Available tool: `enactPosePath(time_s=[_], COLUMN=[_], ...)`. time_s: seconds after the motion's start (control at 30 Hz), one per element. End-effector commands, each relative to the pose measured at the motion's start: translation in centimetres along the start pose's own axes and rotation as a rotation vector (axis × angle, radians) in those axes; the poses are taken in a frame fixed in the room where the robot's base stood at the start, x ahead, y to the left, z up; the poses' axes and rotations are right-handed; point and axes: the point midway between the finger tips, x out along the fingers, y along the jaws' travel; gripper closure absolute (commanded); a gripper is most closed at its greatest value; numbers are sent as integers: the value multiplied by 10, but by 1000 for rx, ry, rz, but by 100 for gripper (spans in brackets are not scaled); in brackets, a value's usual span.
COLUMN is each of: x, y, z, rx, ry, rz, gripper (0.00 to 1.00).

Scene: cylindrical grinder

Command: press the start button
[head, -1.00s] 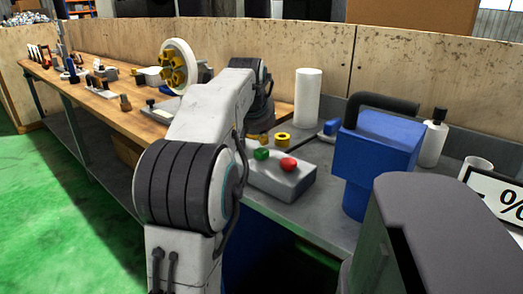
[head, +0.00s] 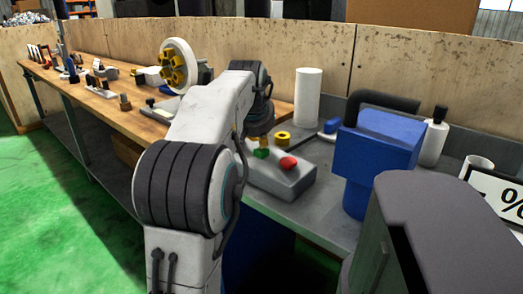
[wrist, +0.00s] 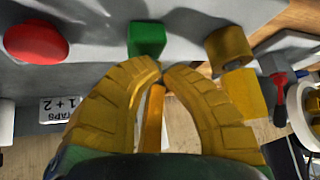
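The grey control box (head: 285,185) stands on the bench and carries a green button (head: 262,153) and a red mushroom button (head: 288,163). In the wrist view the green button (wrist: 147,38) lies just beyond my gripper's fingertips (wrist: 161,68), a little to their left; I cannot tell whether they touch. The red button (wrist: 35,42) is at the far left there. My yellow fingers have their tips together, shut with nothing visible held between them. In the head view the arm's end hangs over the green button and hides part of it.
A blue machine part (head: 375,165) with a black handle stands right of the box. In the wrist view a yellow-brown cylinder (wrist: 230,48) is right of the green button.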

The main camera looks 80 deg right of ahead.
Motion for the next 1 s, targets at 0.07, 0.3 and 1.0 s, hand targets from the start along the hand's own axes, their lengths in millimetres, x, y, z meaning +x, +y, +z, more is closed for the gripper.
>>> enactPosePath(time_s=[0.07,0.3,1.0], x=[0,0,5], y=[0,0,0], z=[0,0,4], rx=[0,0,0], ry=[1,0,0], rz=[0,0,0], gripper=[100,100,100])
